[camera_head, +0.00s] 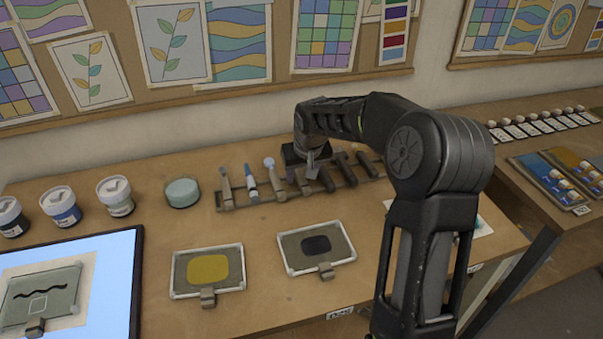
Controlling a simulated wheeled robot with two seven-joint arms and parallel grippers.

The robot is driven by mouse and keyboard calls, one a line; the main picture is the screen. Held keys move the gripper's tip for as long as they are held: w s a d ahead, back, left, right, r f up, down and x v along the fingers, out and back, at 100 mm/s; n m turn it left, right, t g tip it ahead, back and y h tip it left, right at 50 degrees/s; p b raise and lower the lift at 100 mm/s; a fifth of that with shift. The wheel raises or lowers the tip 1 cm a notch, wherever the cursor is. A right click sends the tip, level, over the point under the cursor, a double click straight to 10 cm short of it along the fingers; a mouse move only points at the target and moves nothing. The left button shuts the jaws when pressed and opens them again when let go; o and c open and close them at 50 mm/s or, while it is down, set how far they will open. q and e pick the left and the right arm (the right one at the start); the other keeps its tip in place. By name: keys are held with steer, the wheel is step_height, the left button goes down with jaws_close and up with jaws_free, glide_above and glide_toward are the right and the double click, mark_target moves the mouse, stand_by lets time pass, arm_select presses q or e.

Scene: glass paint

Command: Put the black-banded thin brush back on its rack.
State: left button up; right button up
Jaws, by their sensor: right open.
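The brush rack (268,197) is a long low bar in the middle of the table, with several brushes and tools resting across it. The ones at its left end, including a blue-handled one (249,178), show clearly. Dark ones stand toward its right end. My right gripper (311,168) is directly over the middle of the rack, pointing down with its fingers low among the tools. It is open. I cannot make out the black-banded thin brush; it may be partly hidden at the gripper. My left gripper is out of view.
A tray with yellow paint (208,270) and one with black paint (317,246) lie in front of the rack. A round teal dish (182,192) and several jars (115,196) stand left. A lit panel (112,283) holds a plate with a dark wavy line.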

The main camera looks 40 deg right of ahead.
steer(key=b+v, duration=0.1)
steer(key=v, duration=0.7)
steer(key=shift+f, duration=0.1)
stand_by(0.4)
